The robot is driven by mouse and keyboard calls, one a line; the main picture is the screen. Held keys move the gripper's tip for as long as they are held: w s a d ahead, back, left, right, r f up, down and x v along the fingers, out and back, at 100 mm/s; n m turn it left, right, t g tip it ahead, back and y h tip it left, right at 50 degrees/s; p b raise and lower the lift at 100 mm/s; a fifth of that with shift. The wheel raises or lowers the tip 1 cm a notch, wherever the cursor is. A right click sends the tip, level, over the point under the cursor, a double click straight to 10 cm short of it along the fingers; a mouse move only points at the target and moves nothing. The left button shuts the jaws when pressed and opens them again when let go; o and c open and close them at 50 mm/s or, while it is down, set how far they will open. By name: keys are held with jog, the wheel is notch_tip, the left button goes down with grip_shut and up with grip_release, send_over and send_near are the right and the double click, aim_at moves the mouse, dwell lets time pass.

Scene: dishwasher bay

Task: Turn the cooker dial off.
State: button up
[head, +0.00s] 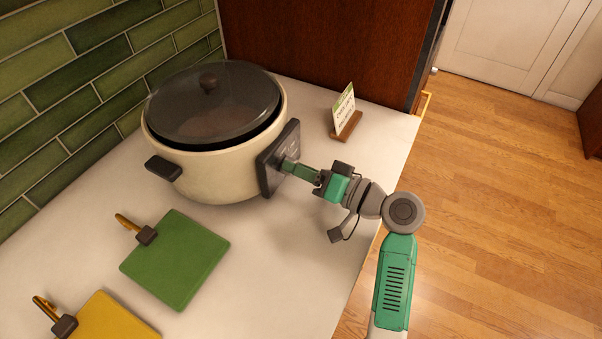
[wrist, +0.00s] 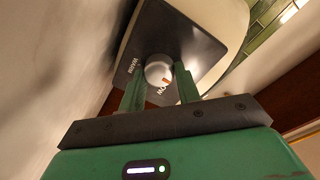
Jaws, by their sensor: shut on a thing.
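The cooker (head: 210,172) is a cream pot with a dark glass lid, standing on the counter at the back left in the head view. Its black control panel (head: 281,155) faces my arm and also shows in the wrist view (wrist: 195,48). In the head view my gripper (head: 292,166) meets the panel and hides the dial.
A small sign on a wooden stand (head: 346,118) stands right of the cooker. A green board (head: 176,260) and a yellow board (head: 112,318) lie at the front left of the white counter (head: 270,270). A tiled wall and dark wood panel bound the back.

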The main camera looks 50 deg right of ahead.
jog(key=shift+n, duration=0.3)
dwell(0.4)
jog(key=o, duration=1)
jog(key=shift+c, duration=0.2)
jog(key=p+v, duration=0.1)
jog(key=v, duration=0.7)
jog(key=shift+p, duration=0.3)
jog(key=shift+w, duration=0.1)
